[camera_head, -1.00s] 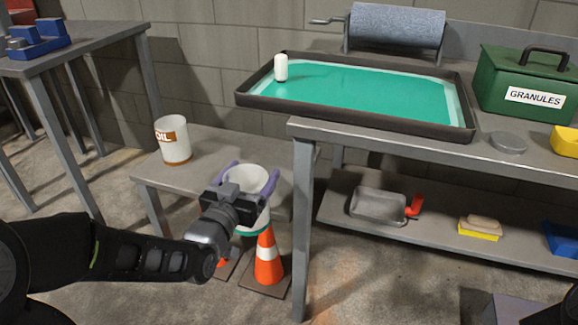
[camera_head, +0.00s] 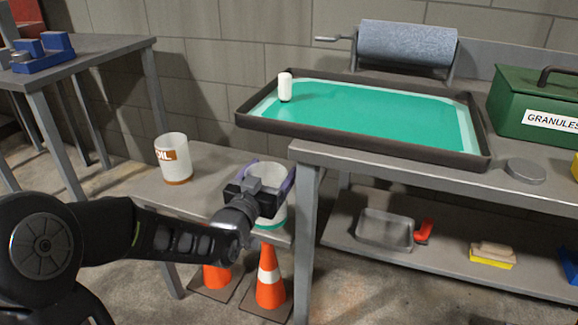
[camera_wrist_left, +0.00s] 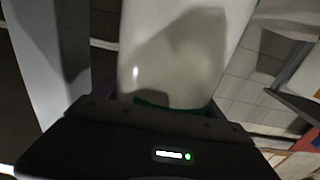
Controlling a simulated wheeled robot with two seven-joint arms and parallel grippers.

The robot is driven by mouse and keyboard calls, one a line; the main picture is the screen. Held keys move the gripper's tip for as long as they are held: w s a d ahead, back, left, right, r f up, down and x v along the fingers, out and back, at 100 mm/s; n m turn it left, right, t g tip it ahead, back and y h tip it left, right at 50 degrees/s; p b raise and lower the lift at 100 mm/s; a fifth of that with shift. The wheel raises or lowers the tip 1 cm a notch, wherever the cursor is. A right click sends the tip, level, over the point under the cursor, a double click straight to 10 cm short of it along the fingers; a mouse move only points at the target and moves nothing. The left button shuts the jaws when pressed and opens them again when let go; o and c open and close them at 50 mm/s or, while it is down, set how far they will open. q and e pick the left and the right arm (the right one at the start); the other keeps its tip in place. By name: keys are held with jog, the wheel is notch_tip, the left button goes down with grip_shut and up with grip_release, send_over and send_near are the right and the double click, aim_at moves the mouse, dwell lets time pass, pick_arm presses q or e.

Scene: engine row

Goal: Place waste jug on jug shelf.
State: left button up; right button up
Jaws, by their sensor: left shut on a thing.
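My left gripper (camera_head: 266,186) is shut on a white jug (camera_head: 277,213) with a teal-green band at its base. The jug is upright, with its open top facing up, in front of the right end of the low grey shelf (camera_head: 205,200). Whether its base touches the shelf is hard to tell. In the left wrist view the white jug (camera_wrist_left: 185,50) fills the upper middle, with its green base edge close to the gripper. A white jug with a brown OIL label (camera_head: 172,158) stands on the low shelf's left part. My right gripper is not in view.
A workbench leg (camera_head: 305,240) stands close to the right of the held jug. The bench carries a dark-rimmed green tray (camera_head: 370,110) and a green GRANULES box (camera_head: 535,105). Orange cones (camera_head: 269,275) stand below the shelf. Shelf surface between the jugs is free.

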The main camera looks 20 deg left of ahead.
pick_arm(q)
jog(key=w+b, duration=0.1)
jog(key=w, duration=1)
jog(key=shift+b, duration=0.4)
jog(key=shift+w+a, duration=0.1)
jog(key=shift+w, duration=0.1)
jog(key=f, duration=0.1)
jog(key=f+b, duration=0.2)
jog(key=shift+w+f, duration=0.25)
jog(key=shift+w, duration=0.05)
jog(key=shift+f, duration=0.1)
